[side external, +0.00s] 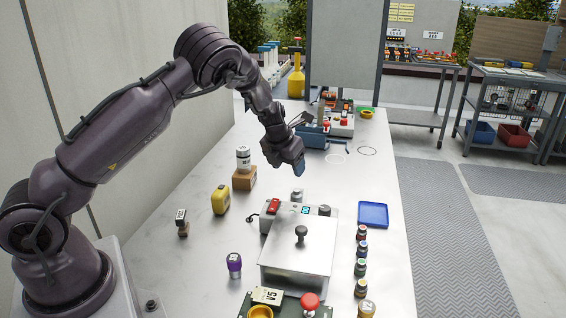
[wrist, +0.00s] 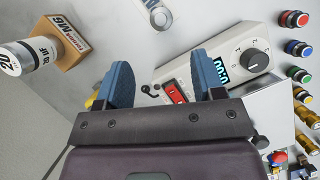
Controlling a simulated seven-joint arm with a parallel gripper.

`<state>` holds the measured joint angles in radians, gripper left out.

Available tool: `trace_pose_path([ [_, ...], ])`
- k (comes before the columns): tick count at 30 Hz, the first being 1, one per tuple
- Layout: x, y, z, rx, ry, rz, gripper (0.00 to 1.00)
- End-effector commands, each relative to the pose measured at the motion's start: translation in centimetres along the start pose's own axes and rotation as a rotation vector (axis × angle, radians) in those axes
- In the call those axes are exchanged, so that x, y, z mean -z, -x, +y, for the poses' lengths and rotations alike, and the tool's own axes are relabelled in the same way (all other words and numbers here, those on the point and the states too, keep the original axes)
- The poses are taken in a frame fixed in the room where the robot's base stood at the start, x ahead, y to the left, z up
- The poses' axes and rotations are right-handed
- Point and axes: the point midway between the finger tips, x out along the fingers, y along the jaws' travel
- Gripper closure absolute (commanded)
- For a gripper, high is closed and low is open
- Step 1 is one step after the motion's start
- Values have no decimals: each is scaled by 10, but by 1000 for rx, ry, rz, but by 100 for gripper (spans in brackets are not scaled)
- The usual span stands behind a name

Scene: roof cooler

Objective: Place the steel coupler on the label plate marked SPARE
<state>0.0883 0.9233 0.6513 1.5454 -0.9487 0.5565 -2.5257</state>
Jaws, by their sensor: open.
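A small silvery cylinder (side external: 297,195), probably the steel coupler, stands on the table just behind the grey box with the digital display. It also shows at the top of the wrist view (wrist: 158,13), partly cut off by the frame edge. My gripper (side external: 298,170) is above it in the side view, apart from it. In the wrist view my gripper's two blue fingers (wrist: 163,80) are spread with nothing between them. I cannot read SPARE on any plate in either view.
The lidded steel box (side external: 298,250) with its display stands front centre. A labelled cylinder (side external: 243,155) stands on a wooden block (side external: 244,179). A yellow container (side external: 220,199), purple-topped piece (side external: 234,265) and blue tray (side external: 373,215) stand around. Several coloured caps line the right.

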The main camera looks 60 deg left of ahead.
Motion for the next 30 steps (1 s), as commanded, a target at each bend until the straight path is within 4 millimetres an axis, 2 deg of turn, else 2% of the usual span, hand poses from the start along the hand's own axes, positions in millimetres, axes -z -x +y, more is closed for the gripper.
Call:
trace_pose_path([
  [5,0,9,-2,8,-21,1,38],
  [7,1,20,-6,31,-84,1,38],
  [11,7,66,-23,114,-353,-9,38],
  [17,42,163,-58,261,-1032,-100,38],
  [21,79,226,-74,300,-1559,-214,38],
  [27,145,298,-80,217,-2356,-372,38],
  [30,179,320,-75,115,-2741,-408,38],
])
